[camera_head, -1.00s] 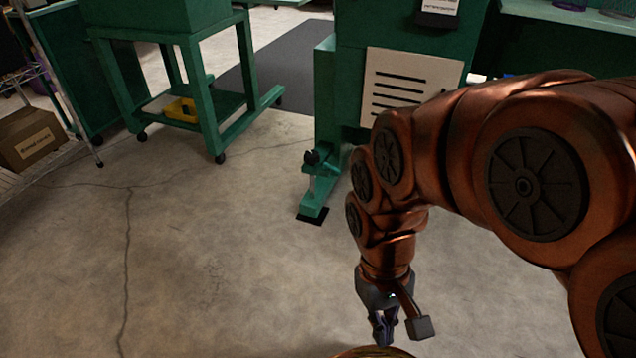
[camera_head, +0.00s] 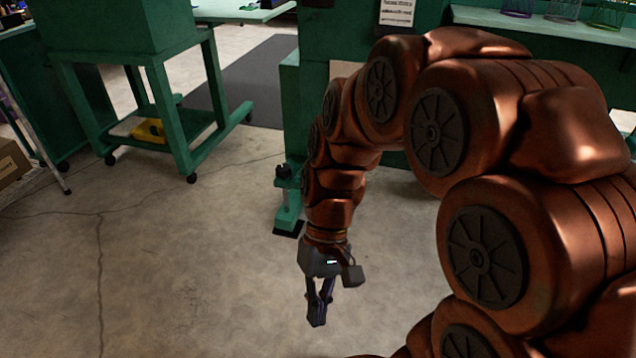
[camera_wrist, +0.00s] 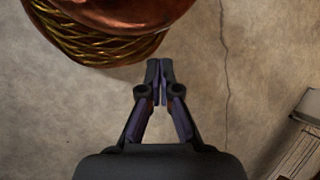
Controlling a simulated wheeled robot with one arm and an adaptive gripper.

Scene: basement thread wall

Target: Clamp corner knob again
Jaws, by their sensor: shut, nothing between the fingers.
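The corner knob (camera_head: 283,171) is a small black knob on top of a green clamp post (camera_head: 289,205) at the foot of the green machine frame. The post stands on a dark pad on the floor. My gripper (camera_head: 317,322) hangs over bare floor, nearer to the camera and a little right of the post, apart from it. In the wrist view my gripper (camera_wrist: 160,66) points at the concrete floor with its fingertips together and nothing between them. The knob does not show in the wrist view.
A green wheeled cart (camera_head: 185,120) with a yellow item (camera_head: 149,131) on its lower shelf stands at left. A green shelf with wire cups (camera_head: 562,10) is at back right. A cardboard box (camera_head: 10,160) is at the left edge. Open cracked floor (camera_head: 180,270) lies between.

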